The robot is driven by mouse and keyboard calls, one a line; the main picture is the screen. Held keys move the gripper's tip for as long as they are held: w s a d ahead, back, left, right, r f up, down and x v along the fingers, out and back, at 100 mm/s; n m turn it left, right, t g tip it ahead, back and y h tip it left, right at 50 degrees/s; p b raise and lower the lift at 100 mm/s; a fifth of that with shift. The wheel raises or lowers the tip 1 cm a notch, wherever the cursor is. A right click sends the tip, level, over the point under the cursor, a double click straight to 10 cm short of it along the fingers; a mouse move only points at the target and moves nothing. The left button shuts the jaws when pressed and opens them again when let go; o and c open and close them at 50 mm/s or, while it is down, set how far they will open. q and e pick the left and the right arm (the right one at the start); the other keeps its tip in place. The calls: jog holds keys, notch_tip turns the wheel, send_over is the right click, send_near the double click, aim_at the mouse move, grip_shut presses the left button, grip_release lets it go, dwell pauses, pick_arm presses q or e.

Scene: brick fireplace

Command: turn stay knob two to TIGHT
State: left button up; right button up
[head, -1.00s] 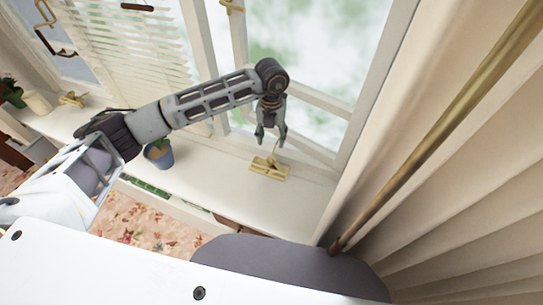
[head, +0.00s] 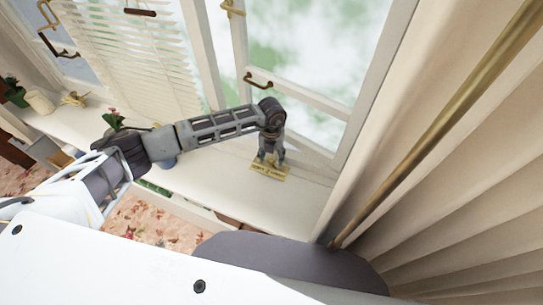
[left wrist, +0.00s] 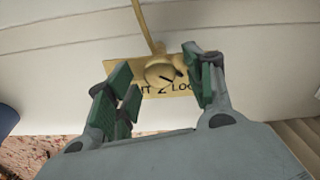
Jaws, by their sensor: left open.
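Stay knob two (left wrist: 160,74) is a round brass knob on a brass plate (left wrist: 180,92) lettered with a 2. Part of "TIGHT" shows left of the 2 and "LOO" right of it; fingers hide the rest. A dark mark on the knob slants to the lower right. A brass rod (left wrist: 143,28) runs up from the knob. My left gripper (left wrist: 157,66) is open, with green-padded fingers on either side of the knob; I cannot tell whether they touch it. In the head view, my left gripper (head: 270,160) points down over the plate (head: 268,173) on the sill.
The white sill (head: 300,190) is bare around the plate. A window frame (head: 320,105) with a dark handle (head: 258,81) stands behind. A pleated curtain (head: 440,190) and brass pole (head: 430,130) are at right.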

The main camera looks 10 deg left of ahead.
pick_arm(q)
jog(key=shift+f, duration=0.1)
jog(key=shift+c, duration=0.3)
jog(key=c, duration=1)
jog(key=shift+o, duration=0.2)
